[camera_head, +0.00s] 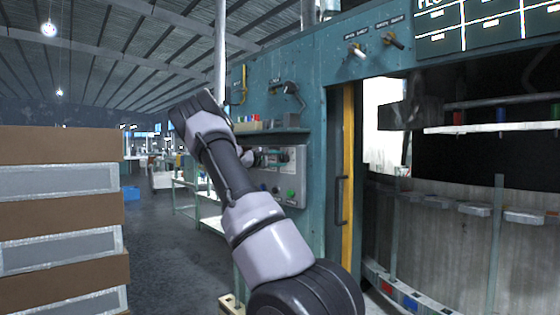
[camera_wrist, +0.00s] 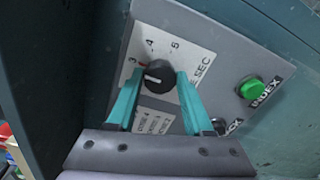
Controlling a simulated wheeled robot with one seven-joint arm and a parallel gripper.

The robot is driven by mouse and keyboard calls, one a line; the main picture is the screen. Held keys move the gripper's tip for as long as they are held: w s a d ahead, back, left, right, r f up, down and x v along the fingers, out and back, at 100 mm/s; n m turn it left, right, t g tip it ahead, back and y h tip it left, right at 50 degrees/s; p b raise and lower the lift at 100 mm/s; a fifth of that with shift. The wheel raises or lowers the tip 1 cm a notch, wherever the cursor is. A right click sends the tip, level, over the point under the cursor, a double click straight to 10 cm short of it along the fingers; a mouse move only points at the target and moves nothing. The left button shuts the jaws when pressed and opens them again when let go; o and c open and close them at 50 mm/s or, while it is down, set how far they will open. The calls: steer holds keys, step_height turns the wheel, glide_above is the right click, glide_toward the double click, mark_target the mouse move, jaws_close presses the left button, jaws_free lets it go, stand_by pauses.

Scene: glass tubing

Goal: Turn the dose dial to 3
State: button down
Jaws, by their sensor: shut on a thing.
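The dose dial is a round black knob (camera_wrist: 161,84) with a white pointer line, on a light grey panel (camera_wrist: 218,50) in the wrist view. The numbers 3, 4 and 5 and the letters SEC are printed around it. The pointer line points left, close to the 3 and its small red mark. My gripper (camera_wrist: 162,76) has its two teal fingers on either side of the knob and is shut on it. In the head view the panel (camera_head: 297,160) shows behind my arm, and my gripper (camera_head: 252,158) is small there, with the knob hard to make out.
A green button (camera_wrist: 251,87) labelled INDEX sits right of the dial, and a darker button (camera_wrist: 219,126) is below it. A shelf with small coloured boxes (camera_head: 252,124) is above the panel. Stacked cartons (camera_head: 60,183) stand at the left, with open floor between.

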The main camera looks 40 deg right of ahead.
steer(key=shift+a, duration=0.1)
stand_by(0.3)
steer(key=shift+c, duration=1.4)
jaws_free()
steer(key=a, duration=1)
steer(key=shift+s+a, duration=0.35)
steer(key=shift+r, duration=0.1)
